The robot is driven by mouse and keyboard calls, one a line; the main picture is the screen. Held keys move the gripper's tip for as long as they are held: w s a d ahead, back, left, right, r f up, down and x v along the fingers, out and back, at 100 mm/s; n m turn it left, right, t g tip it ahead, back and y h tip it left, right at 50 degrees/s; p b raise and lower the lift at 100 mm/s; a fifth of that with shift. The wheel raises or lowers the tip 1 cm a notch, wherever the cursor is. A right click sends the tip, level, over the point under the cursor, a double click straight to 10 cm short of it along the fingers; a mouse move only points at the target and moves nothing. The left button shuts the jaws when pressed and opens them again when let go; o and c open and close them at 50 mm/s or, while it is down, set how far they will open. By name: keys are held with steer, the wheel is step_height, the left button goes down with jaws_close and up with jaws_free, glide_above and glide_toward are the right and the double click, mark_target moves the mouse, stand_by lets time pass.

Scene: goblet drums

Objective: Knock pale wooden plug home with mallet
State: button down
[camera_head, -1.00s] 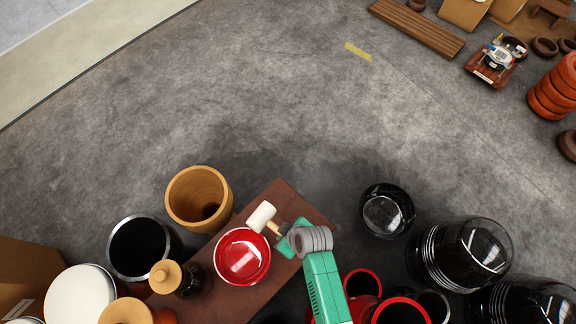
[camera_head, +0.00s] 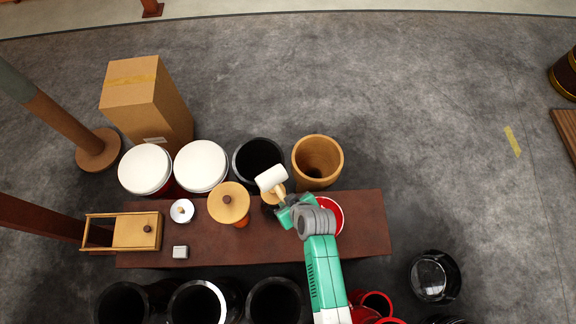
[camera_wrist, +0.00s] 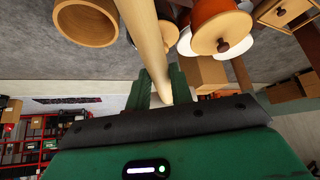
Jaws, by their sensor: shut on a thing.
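My gripper (camera_head: 286,209) is shut on the wooden handle of the mallet, whose white head (camera_head: 270,178) points up and left in the head view. In the wrist view the pale handle (camera_wrist: 147,42) runs between the fingers of my gripper (camera_wrist: 160,90). The pale wooden plug (camera_head: 271,198) shows just below the mallet head, partly covered by it and the handle; I cannot tell whether they touch. In the wrist view the plug (camera_wrist: 169,33) shows beside the handle. Its dark vessel is mostly hidden.
The brown bench (camera_head: 350,250) holds a red bowl (camera_head: 334,212) partly behind my arm, an orange drum with a wooden lid (camera_head: 229,202), a small white lidded pot (camera_head: 181,211) and a wooden box (camera_head: 137,231). Drums stand close along both long sides.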

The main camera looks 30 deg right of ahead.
steer(key=shift+f+b, duration=2.25)
steer(key=shift+f, duration=0.2)
step_height(320, 180, down, 6)
steer(key=b, duration=0.5)
step_height(320, 180, up, 5)
steer(key=p, duration=0.4)
steer(key=shift+f+p, duration=0.15)
steer(key=shift+p, duration=0.2)
steer(key=shift+f, duration=0.5)
